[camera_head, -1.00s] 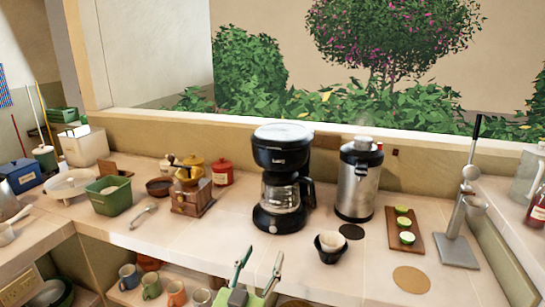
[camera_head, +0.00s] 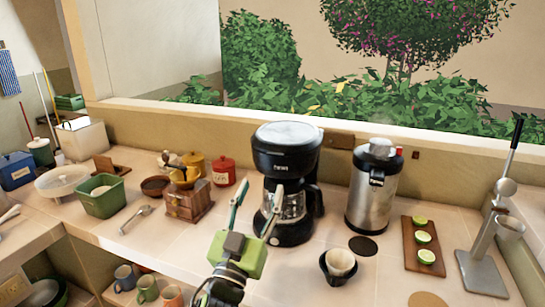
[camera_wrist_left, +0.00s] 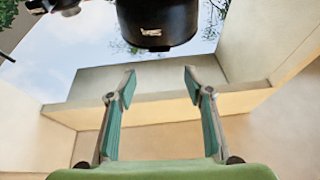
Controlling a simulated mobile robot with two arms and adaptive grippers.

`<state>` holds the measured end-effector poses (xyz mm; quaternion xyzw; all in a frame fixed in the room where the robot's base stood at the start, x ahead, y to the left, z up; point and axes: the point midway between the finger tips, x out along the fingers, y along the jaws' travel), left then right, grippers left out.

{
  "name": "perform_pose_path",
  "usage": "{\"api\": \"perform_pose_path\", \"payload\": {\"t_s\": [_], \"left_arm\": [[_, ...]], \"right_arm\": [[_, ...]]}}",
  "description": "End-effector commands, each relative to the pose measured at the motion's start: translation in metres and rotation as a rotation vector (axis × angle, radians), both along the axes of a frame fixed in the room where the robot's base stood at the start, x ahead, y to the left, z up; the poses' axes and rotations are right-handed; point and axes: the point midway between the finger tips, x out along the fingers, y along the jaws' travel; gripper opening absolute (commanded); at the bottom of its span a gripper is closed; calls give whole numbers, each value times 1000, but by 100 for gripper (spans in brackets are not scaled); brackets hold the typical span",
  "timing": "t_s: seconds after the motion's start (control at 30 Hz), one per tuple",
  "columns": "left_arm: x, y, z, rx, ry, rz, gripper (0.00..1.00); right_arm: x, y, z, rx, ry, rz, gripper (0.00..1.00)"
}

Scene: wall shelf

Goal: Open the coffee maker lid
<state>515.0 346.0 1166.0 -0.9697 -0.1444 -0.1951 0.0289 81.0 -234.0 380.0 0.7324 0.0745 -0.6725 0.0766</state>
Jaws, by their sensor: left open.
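The black coffee maker (camera_head: 287,165) stands upright on the tiled counter near the window wall. Its round top lid (camera_head: 288,133) looks closed, and a glass carafe (camera_head: 293,203) sits in its lower part. My left gripper (camera_head: 259,192) is open and empty, in front of the coffee maker and overlapping its lower left side in the head view. In the left wrist view the open fingers (camera_wrist_left: 160,82) show nothing between them, and the coffee maker's black upper body (camera_wrist_left: 157,22) is beyond them at the top. My right gripper is not in view.
A steel dispenser (camera_head: 373,190) stands right of the coffee maker, with a cup holding a filter (camera_head: 339,264) in front. A wooden grinder (camera_head: 188,200) and red canister (camera_head: 224,172) stand to the left. A board with lime halves (camera_head: 423,247) lies further right.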

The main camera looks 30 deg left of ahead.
Motion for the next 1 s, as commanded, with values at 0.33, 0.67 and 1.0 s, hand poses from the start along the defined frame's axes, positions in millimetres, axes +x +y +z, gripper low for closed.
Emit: {"api": "perform_pose_path", "payload": {"t_s": [0.33, 0.67, 1.0], "left_arm": [[64, 19, 32, 1, -1, 0, 47], [86, 26, 38, 0, 0, 0, 47], [86, 26, 38, 0, 1, 0, 21]], "right_arm": [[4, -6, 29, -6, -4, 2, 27], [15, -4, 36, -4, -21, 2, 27], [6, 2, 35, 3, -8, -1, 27]]}}
